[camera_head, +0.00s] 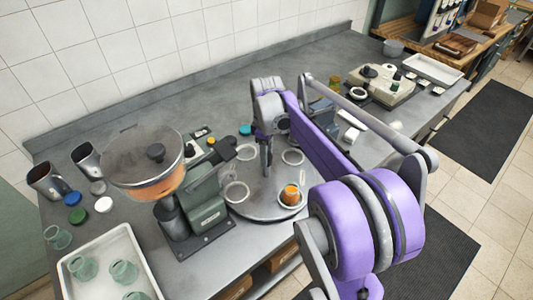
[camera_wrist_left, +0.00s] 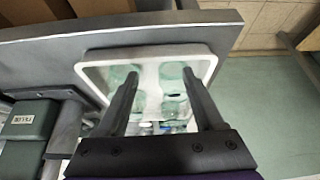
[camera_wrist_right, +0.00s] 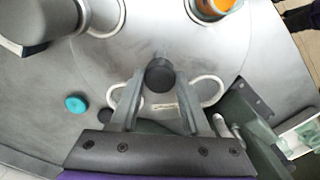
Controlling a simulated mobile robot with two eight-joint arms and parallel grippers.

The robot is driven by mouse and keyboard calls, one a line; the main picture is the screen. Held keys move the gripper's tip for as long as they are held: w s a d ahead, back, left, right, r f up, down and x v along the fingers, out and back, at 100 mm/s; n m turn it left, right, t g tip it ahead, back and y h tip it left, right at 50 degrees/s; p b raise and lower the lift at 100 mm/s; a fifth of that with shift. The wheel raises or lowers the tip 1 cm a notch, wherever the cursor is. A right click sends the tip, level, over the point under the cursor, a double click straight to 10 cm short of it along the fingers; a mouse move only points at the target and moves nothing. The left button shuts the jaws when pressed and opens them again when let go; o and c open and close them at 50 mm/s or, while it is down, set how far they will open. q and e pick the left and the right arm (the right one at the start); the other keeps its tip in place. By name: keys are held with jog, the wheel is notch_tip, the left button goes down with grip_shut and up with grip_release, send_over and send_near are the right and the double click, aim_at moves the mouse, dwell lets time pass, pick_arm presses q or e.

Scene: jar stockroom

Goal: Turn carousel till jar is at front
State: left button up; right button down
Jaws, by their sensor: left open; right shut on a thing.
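The carousel (camera_head: 262,205) is a round grey turntable on the bench with several white ring seats and a dark knob (camera_wrist_right: 160,75) on a post at its middle. A jar with orange contents (camera_head: 291,194) stands in a ring seat close to the carousel's near edge; it also shows at the top of the right wrist view (camera_wrist_right: 214,9). My right gripper (camera_head: 265,132) points down over the carousel's middle, its fingers closed on the knob. My left gripper (camera_wrist_left: 158,100) is open and empty above a white tray; the head view does not show it.
A green filling machine (camera_head: 207,203) with a round hopper (camera_head: 143,160) stands left of the carousel. The white tray (camera_head: 68,271) holds several empty glass jars. Coloured lids (camera_head: 78,215) and metal cups lie at the left.

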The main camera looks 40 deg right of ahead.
jog(key=shift+c, duration=1.9)
grip_release()
pick_arm(q)
jog(key=shift+w+r+p, duration=0.15)
jog(key=shift+r+p, duration=0.15)
jog(key=shift+r, duration=0.15)
pick_arm(e)
notch_tip(320, 180, up, 11)
jog(key=shift+f, duration=0.15)
